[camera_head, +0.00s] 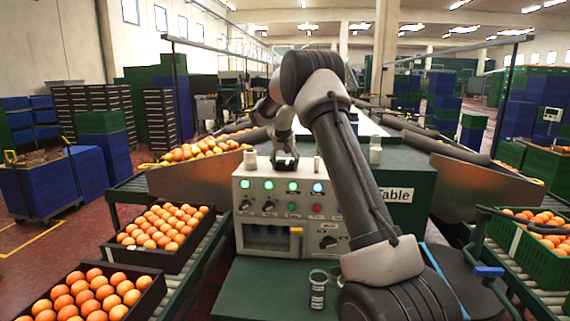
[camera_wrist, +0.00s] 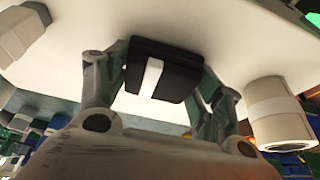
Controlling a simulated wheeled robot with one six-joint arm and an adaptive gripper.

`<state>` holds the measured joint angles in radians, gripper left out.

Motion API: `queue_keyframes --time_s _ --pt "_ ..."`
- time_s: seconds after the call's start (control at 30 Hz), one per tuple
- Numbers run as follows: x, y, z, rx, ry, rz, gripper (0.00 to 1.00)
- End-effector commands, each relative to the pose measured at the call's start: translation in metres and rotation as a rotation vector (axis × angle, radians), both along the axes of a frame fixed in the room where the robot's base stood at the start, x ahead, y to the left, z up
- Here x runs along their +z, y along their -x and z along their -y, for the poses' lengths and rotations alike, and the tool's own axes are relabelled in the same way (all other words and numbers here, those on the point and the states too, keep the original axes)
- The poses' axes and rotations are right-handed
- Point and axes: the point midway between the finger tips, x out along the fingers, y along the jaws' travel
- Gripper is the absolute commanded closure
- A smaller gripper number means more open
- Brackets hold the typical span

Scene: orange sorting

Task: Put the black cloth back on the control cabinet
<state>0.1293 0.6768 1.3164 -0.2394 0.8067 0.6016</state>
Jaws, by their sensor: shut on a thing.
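The black cloth (camera_wrist: 176,80) is a small folded dark block with a white band, seen in the wrist view. My gripper (camera_wrist: 163,72) is shut on it, with one finger at each side. In the head view my gripper (camera_head: 285,163) is low over the top of the control cabinet (camera_head: 282,226), a pale box with lit green buttons, knobs and a red button. The cloth is hard to make out there. The pale cabinet top (camera_wrist: 245,30) fills the upper wrist view, close to the cloth. I cannot tell whether the cloth touches it.
A white jar (camera_head: 250,160) stands on the cabinet's left, and a small container (camera_head: 317,164) on its right. Black crates of oranges (camera_head: 160,238) lie at left, and a green crate (camera_head: 508,240) at right.

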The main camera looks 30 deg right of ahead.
Motion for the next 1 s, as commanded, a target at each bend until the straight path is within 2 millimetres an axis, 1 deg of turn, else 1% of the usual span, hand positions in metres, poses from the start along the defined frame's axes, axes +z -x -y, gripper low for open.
queue_keyframes --time_s 0.17,0.2,0.27,0.3,0.63,0.73,0.87,1.0 --pt "-0.003 0.0 0.0 0.0 0.0 -0.001 0.61" --pt "-0.003 0.0 0.0 0.0 0.0 -0.001 0.3" --pt "-0.003 0.0 0.0 0.0 0.0 -0.001 0.19" --pt "-0.003 0.0 0.0 0.0 0.0 -0.001 0.12" --pt "-0.002 0.0 0.0 0.0 -0.001 -0.001 0.12" --pt "0.003 0.001 -0.001 0.0 0.0 0.001 0.12" --pt "0.022 0.007 -0.005 0.001 0.001 0.002 0.12" --pt "0.053 0.017 -0.012 0.002 0.0 0.003 0.12"
